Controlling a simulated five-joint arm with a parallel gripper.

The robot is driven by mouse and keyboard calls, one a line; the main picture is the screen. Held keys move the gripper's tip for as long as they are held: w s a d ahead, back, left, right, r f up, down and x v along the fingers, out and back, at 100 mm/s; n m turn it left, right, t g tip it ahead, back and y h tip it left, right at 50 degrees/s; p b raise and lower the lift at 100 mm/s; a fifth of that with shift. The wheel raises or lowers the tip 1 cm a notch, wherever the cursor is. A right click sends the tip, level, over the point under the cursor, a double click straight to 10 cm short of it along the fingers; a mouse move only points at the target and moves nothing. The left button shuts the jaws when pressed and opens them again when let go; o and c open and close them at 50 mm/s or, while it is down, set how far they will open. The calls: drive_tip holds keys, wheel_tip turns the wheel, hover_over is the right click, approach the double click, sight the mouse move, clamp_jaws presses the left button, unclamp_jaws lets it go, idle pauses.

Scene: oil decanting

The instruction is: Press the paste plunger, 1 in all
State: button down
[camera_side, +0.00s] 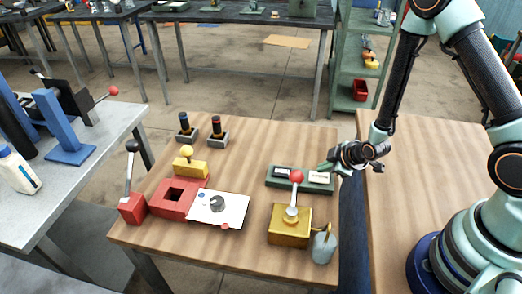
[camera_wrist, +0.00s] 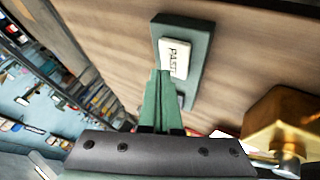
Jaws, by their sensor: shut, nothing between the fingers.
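A green block (camera_side: 272,184) lies at the right of the wooden table with two label plates on it. The right one is a white plate marked PASTE (camera_wrist: 174,58), also in the side view (camera_side: 319,177). The left plate (camera_side: 283,172) is dark and white; in the wrist view my fingers mostly hide it. My gripper (camera_side: 323,167) is shut and empty, its tips just above the PASTE plate. In the wrist view the closed green fingertips (camera_wrist: 160,73) overlap the plate's lower edge. I cannot tell whether they touch it.
A brass box (camera_side: 289,226) with a red-knobbed lever and a grey jar (camera_side: 323,246) stand in front of the block. A red box (camera_side: 170,203), a white dial panel (camera_side: 232,204), a yellow knobbed block (camera_side: 190,168) and a red lever base (camera_side: 132,208) are at left.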

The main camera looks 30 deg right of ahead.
sight(322, 177)
drive_tip(key=shift+f, duration=0.1)
idle(0.5)
drive_tip(key=shift+f, duration=0.3)
drive_tip(key=shift+f, duration=0.45)
idle(0.6)
drive_tip(key=shift+r, duration=0.85)
drive_tip(key=shift+r, duration=2.5)
